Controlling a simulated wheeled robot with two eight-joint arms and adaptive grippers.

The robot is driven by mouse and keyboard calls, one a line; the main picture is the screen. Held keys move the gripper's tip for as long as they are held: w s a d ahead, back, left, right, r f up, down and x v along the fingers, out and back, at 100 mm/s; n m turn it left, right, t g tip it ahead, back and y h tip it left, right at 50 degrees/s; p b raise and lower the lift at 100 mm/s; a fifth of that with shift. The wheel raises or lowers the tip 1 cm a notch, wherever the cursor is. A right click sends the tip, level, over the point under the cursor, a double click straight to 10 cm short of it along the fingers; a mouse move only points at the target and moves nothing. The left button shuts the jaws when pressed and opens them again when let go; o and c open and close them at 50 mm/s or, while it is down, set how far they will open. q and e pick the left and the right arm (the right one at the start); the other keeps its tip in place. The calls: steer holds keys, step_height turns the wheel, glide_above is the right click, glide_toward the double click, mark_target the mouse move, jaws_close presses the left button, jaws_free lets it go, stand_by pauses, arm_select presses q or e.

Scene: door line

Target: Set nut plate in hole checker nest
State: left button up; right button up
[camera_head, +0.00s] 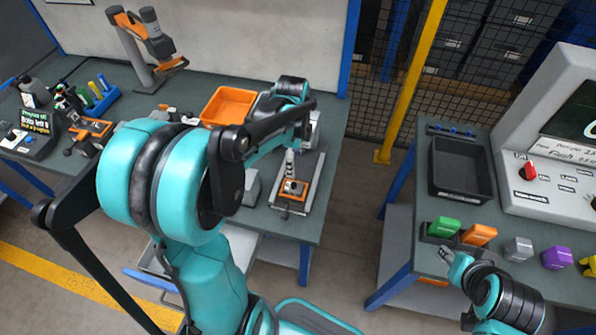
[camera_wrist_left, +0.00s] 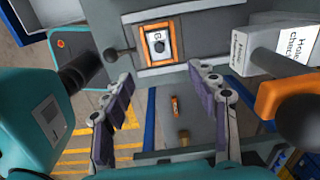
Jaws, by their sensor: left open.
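The hole checker (camera_head: 299,185) stands near the right end of the long bench. Its orange-framed nest (camera_wrist_left: 141,45) is ahead of my left fingertips in the left wrist view. A light plate-like piece with a dark round spot and a letter (camera_wrist_left: 158,41) lies inside that frame; I cannot tell for sure whether it is the nut plate. My left gripper (camera_wrist_left: 160,78) is open with nothing between its fingers, apart from the nest. In the head view my left arm hides part of the bench. My right gripper (camera_head: 456,258) is by the right-hand table's front; its finger opening is unclear.
An orange bin (camera_head: 228,106) stands behind my left arm. The right table holds a black tray (camera_head: 461,168) and coloured blocks (camera_head: 519,249). A small orange thing (camera_wrist_left: 175,106) lies lower down.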

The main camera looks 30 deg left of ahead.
arm_select(q)
steer(key=s+d+r+n+t, duration=0.6)
steer(key=s+d+n, duration=0.4)
steer(key=n, duration=0.4)
steer(key=shift+s+d+r+n+t, duration=0.15)
steer(key=shift+s+r+n+t, duration=0.15)
steer(key=shift+s+n+t, duration=0.15)
